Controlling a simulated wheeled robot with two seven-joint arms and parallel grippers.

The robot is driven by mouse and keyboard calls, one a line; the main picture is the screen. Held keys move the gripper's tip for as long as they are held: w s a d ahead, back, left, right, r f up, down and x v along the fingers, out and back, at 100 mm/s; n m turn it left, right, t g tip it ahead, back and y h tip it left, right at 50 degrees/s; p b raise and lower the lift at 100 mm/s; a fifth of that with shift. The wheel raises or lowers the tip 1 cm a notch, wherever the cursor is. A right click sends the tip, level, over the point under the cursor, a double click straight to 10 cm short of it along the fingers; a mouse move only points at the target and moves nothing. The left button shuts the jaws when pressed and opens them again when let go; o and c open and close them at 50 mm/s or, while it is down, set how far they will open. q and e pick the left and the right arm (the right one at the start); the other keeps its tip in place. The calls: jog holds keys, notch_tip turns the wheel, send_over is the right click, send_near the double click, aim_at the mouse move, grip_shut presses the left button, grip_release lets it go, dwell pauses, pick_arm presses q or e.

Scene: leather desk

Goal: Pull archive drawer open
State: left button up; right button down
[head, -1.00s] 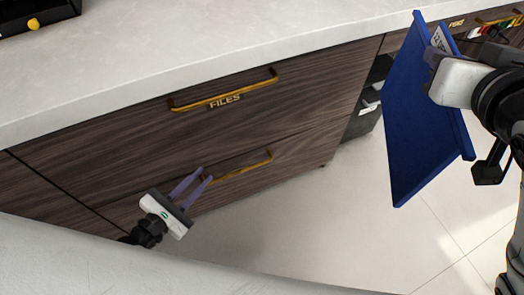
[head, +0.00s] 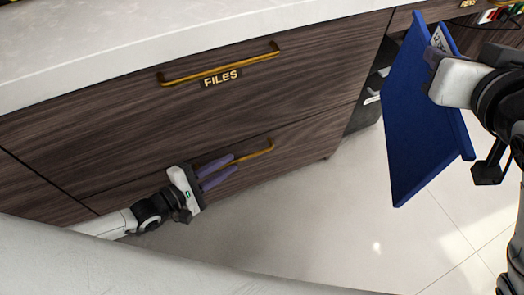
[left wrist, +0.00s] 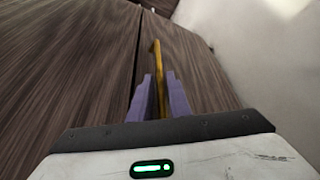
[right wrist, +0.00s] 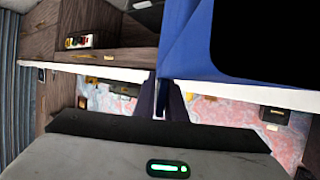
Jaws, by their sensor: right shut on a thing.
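The lower drawer front (head: 300,150) is dark wood with a gold bar handle (head: 258,154); it looks closed. The drawer above, labelled FILES (head: 220,78), has its own gold handle (head: 225,72) and also looks closed. My left gripper (head: 228,167) is at the left part of the lower handle, its purple fingers apart. In the left wrist view the gold handle (left wrist: 156,60) runs between the fingers (left wrist: 160,90); whether they touch it I cannot tell. My right gripper (head: 434,62) is shut on the top of a blue folder (head: 415,125), also in the right wrist view (right wrist: 190,45).
The pale countertop (head: 130,50) overhangs the drawers. Right of them is an open recess with dark shelves (head: 366,115). The tiled floor (head: 310,215) before the drawers is clear. The blue folder hangs upright to the right, apart from the drawers.

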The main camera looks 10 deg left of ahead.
pick_arm(q)
jog(key=shift+x, duration=0.95)
jog(key=shift+c, duration=0.3)
grip_shut()
